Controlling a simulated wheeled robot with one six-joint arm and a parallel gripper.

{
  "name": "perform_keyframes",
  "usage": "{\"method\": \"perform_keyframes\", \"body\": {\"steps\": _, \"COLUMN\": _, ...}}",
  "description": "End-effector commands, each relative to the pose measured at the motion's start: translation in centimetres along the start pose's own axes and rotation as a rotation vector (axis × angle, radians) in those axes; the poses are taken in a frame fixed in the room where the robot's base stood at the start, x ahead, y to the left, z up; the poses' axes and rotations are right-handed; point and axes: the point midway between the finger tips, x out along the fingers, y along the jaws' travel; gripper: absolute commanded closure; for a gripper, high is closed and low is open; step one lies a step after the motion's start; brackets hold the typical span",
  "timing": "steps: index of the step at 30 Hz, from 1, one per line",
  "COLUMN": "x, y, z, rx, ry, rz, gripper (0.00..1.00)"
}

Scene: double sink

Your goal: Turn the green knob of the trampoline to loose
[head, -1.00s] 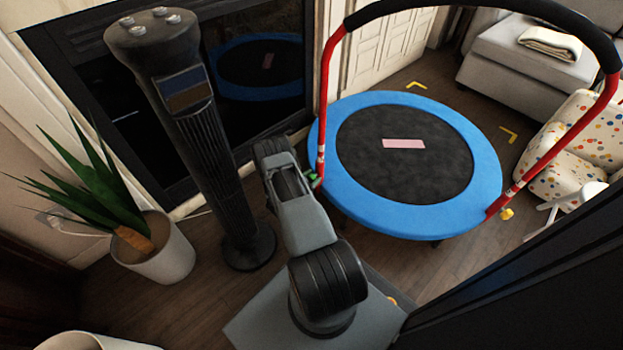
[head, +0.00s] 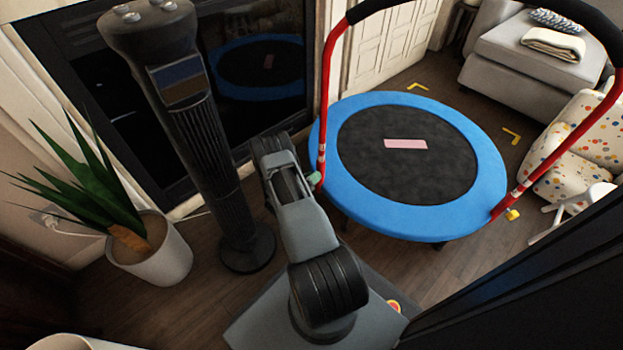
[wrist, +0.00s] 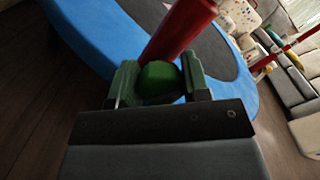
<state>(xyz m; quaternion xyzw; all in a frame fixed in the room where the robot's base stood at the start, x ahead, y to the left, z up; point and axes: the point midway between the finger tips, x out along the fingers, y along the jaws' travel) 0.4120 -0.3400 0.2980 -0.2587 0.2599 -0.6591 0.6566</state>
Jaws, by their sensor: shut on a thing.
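The trampoline has a blue rim (head: 400,219) and a black mat with a pink label. Its red handle bar (head: 328,90) rises on the left side. The green knob (wrist: 158,80) sits at the lower part of that red post (wrist: 180,28). In the wrist view my gripper (wrist: 160,82) has a jaw on each side of the green knob and is shut on it. In the head view my gripper (head: 315,180) is at the left post's foot, mostly hidden behind my arm. Any marking for loose on the knob cannot be made out.
A yellow knob (head: 512,214) is on the right post. A dark tower-shaped appliance (head: 200,130) stands close left of my arm, with a potted plant (head: 155,255) beyond it. A spotted armchair (head: 580,140) and grey sofa (head: 510,70) are right of the trampoline.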

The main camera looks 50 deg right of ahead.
Motion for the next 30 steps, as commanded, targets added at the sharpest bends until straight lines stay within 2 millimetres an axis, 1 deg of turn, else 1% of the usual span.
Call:
{"method": "perform_keyframes", "body": {"steps": 6, "x": -0.09, "y": 0.20, "z": 0.05, "rx": -0.195, "ry": -0.003, "rz": 0.003, "gripper": 0.80}}
{"method": "perform_keyframes", "body": {"steps": 15, "x": -0.09, "y": 0.26, "z": 0.07, "rx": -0.414, "ry": -0.004, "rz": 0.002, "gripper": 0.80}}
{"method": "perform_keyframes", "body": {"steps": 21, "x": -0.09, "y": 0.29, "z": 0.08, "rx": -0.507, "ry": -0.005, "rz": 0.002, "gripper": 0.80}}
{"method": "perform_keyframes", "body": {"steps": 30, "x": -0.08, "y": 0.30, "z": 0.11, "rx": -0.568, "ry": -0.005, "rz": 0.002, "gripper": 0.80}}
